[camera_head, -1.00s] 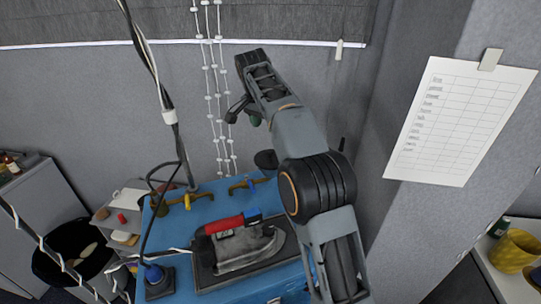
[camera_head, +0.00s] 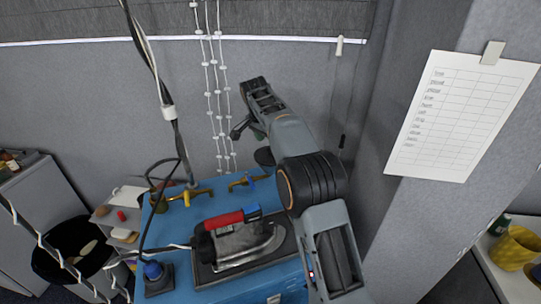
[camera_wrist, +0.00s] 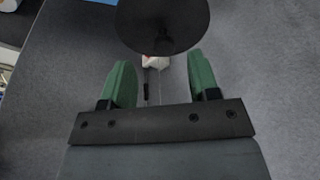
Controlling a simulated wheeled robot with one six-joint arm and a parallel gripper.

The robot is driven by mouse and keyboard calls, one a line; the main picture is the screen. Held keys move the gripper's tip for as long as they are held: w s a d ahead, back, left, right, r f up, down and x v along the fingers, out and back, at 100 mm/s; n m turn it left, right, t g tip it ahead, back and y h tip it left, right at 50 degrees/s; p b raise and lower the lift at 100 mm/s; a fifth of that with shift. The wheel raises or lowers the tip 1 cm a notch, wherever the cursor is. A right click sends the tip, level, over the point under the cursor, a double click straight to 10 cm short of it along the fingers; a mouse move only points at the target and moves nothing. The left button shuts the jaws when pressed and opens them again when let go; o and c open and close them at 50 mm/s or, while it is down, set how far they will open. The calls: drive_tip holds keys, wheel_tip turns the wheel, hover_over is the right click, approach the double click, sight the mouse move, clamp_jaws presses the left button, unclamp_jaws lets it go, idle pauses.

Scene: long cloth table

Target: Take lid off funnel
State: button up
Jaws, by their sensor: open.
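A dark round disc (camera_wrist: 162,18) with a small knob-like bump fills the top middle of the wrist view; it looks like the lid. In the head view a dark rounded shape (camera_head: 265,157), apparently the same lid, shows beside my forearm above the blue bench. I cannot make out the funnel, which is hidden or too dark to tell. My gripper (camera_wrist: 161,80) is open, its two green fingers apart, with the disc just beyond the fingertips and nothing gripped. In the head view my gripper (camera_head: 249,133) is partly hidden by my wrist.
An iron with a red handle (camera_head: 225,221) lies on a dark tray on the blue bench (camera_head: 205,204). Brass taps (camera_head: 182,199) line its back edge. A hanging cable (camera_head: 167,112) and white beaded cords (camera_head: 217,100) hang left of my arm. A wall stands at the right.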

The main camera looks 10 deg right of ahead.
sight(270, 152)
drive_tip(key=shift+w+p+x, duration=0.15)
drive_tip(key=shift+p+x, duration=0.2)
drive_tip(key=shift+x, duration=0.9)
drive_tip(key=shift+w+p+x, duration=0.1)
drive_tip(key=shift+p+x, duration=0.2)
drive_tip(key=shift+x, duration=0.95)
drive_tip(key=shift+d, duration=0.1)
drive_tip(key=shift+c, duration=0.4)
drive_tip(key=shift+r, duration=0.1)
drive_tip(key=c, duration=0.9)
